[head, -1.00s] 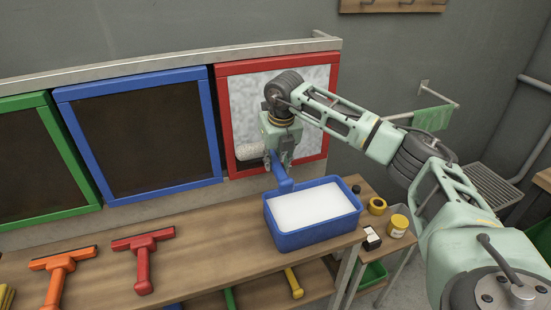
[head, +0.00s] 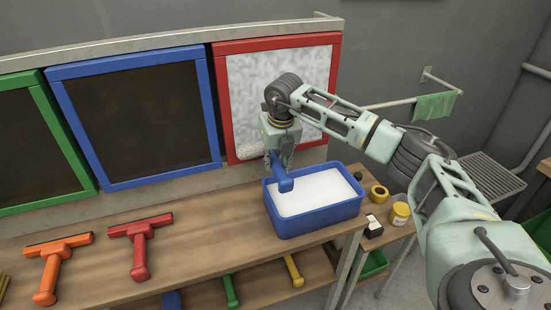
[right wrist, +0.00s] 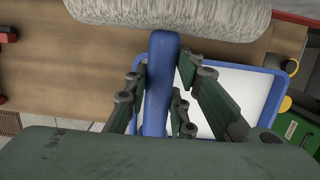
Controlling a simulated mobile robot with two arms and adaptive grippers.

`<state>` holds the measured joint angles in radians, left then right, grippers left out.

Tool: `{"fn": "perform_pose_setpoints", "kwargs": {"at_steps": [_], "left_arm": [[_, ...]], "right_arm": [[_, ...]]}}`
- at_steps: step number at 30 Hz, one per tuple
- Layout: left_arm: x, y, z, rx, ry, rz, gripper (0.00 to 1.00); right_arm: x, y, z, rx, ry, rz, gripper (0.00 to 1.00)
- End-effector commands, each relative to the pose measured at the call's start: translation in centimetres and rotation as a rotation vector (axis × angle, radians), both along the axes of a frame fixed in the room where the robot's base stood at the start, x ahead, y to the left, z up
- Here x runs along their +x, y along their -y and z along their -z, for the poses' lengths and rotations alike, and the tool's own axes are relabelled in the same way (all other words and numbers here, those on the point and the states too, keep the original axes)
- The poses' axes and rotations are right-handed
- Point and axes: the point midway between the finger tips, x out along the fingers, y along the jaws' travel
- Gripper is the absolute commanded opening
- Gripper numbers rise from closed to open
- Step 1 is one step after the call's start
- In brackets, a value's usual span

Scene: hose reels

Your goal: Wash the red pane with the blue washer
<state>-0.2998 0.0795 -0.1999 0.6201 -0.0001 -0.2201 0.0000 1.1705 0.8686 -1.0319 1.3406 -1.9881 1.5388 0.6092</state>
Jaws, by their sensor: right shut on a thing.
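The red pane (head: 290,75) hangs at the right of the wall row, its red frame around glass covered with whitish, blotchy suds. My right gripper (head: 281,160) is shut on the blue handle of the blue washer (head: 285,182), in front of the pane's lower part. The washer's pale fleecy sleeve (head: 256,154) shows at the pane's lower left; I cannot tell whether it touches. In the right wrist view, the blue handle (right wrist: 158,85) sits between the fingers and the fleecy sleeve (right wrist: 175,14) lies beyond. My left gripper is not in view.
A blue tub (head: 315,222) of white suds stands on the bench just below the gripper. A red squeegee (head: 140,245) and an orange squeegee (head: 55,265) lie at left. Blue (head: 135,120) and green (head: 40,150) framed dark panes hang beside the red one.

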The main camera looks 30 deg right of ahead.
Motion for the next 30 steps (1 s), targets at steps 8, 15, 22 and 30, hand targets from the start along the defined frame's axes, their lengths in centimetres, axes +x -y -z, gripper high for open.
{"fn": "perform_pose_setpoints", "kwargs": {"at_steps": [8,15,22,30], "left_arm": [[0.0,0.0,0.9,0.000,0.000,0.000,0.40],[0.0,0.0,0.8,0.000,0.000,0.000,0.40],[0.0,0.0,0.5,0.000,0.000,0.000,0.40],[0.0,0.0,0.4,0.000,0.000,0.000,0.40]], "right_arm": [[0.2,0.1,1.4,0.000,0.006,0.000,0.00],[0.1,0.0,1.3,-0.002,0.007,0.000,0.00],[-2.1,-0.4,1.3,-0.002,0.004,-0.001,0.00],[-4.7,-1.0,1.3,-0.002,0.004,0.000,0.00]]}}
